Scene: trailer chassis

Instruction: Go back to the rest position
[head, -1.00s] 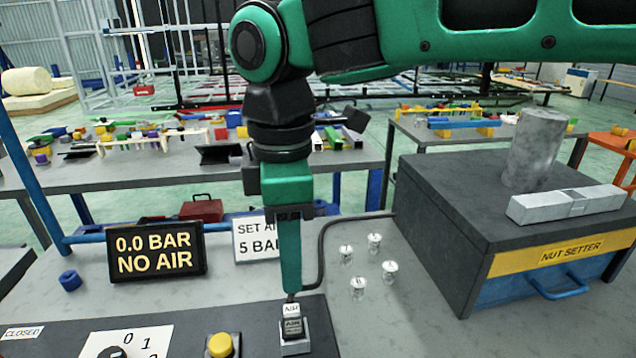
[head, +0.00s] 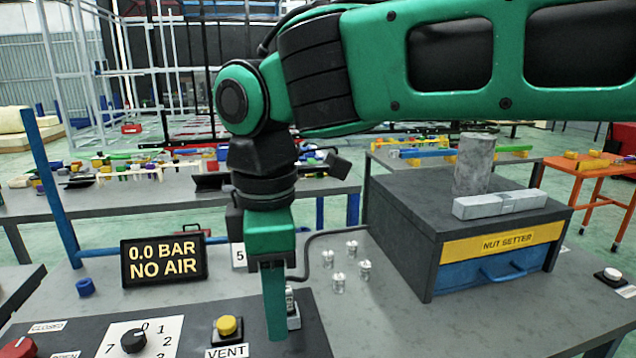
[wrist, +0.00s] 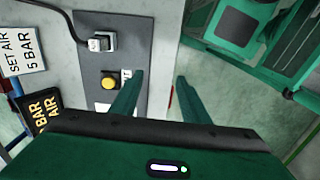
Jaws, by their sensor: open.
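My gripper (head: 275,335) points down over the dark control panel (head: 80,316) in the head view, in front of the small AIR switch (head: 292,312), which it partly hides. In the wrist view my two green fingers (wrist: 158,92) are apart with nothing between them. The AIR switch (wrist: 102,42) shows beyond them there, clear of the fingers. The yellow VENT button (head: 228,327) is left of my gripper and also shows in the wrist view (wrist: 109,83).
A display (head: 164,261) reads 0.0 BAR NO AIR. A black dial (head: 134,341) sits on the panel. The NUT SETTER box (head: 490,245) carries a grey cylinder (head: 474,165) and a metal bar (head: 500,202).

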